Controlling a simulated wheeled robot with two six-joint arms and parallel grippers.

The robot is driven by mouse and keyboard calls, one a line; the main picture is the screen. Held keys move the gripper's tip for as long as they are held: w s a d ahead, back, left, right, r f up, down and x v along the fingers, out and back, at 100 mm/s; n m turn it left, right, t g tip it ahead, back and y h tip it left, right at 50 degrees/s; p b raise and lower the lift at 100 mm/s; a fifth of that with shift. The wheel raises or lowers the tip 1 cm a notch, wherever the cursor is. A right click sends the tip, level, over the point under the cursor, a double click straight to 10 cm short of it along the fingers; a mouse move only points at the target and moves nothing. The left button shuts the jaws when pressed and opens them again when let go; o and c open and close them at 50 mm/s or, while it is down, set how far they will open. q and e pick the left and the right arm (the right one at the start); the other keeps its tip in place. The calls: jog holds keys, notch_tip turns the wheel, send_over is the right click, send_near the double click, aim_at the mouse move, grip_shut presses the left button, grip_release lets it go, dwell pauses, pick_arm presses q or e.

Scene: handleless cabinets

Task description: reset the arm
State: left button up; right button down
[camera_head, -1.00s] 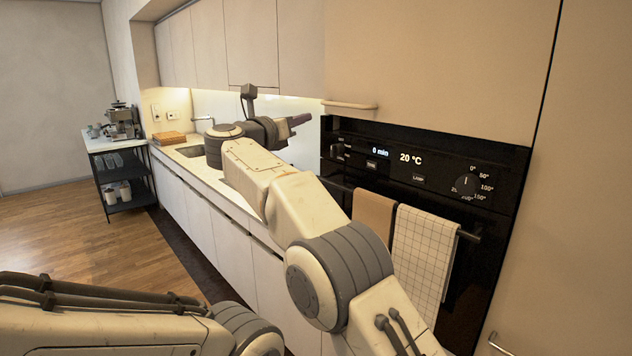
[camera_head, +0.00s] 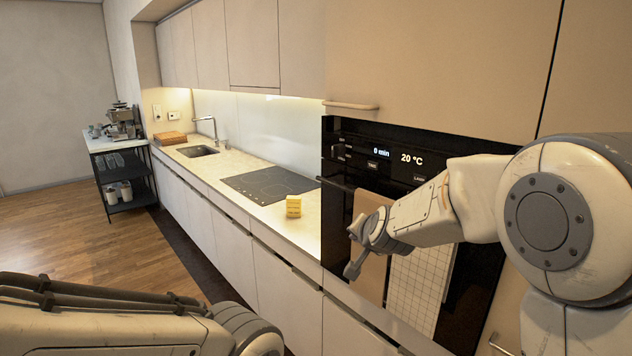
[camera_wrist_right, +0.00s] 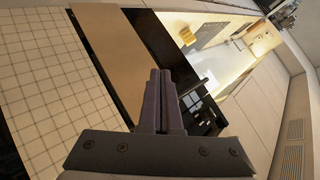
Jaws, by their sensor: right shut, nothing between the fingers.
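My right arm reaches in from the right edge of the head view, in front of the oven (camera_head: 480,262). Its gripper end is small and foreshortened there, close to the brown towel (camera_head: 370,275) on the oven handle. In the right wrist view, the two dark fingers of my right gripper (camera_wrist_right: 161,75) lie together, shut with nothing between them. The brown towel (camera_wrist_right: 112,40) and the white checked towel (camera_wrist_right: 50,75) lie beyond the fingers there. Only a link of my left arm shows at the lower left of the head view; its gripper is out of view.
A yellow block (camera_head: 293,206) stands on the counter near the black cooktop (camera_head: 268,184). The white checked towel (camera_head: 421,290) hangs beside the brown one. A sink (camera_head: 197,151) and a wooden board (camera_head: 170,138) are farther back. The wooden floor (camera_head: 90,235) at left is clear.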

jog(key=s+d+f+n+g+h, duration=0.1)
jog(key=s+d+f+n+g, duration=0.15)
jog(key=s+f, duration=0.45)
jog(key=s+d+f+n+g, duration=0.2)
jog(key=s+d+f+g, duration=0.1)
jog(key=s, duration=0.8)
jog(key=s+d+f+n+g+h, duration=0.1)
jog(key=s+d+f+n+g, duration=0.3)
jog(key=s, duration=0.5)
jog(key=s+a+r+n+g+y+b, duration=0.1)
jog(key=s+a+n, duration=0.5)
jog(key=s+a, duration=0.7)
notch_tip(320, 180, up, 2)
jog(key=shift+a+b, duration=0.55)
jog(key=shift+g, duration=0.25)
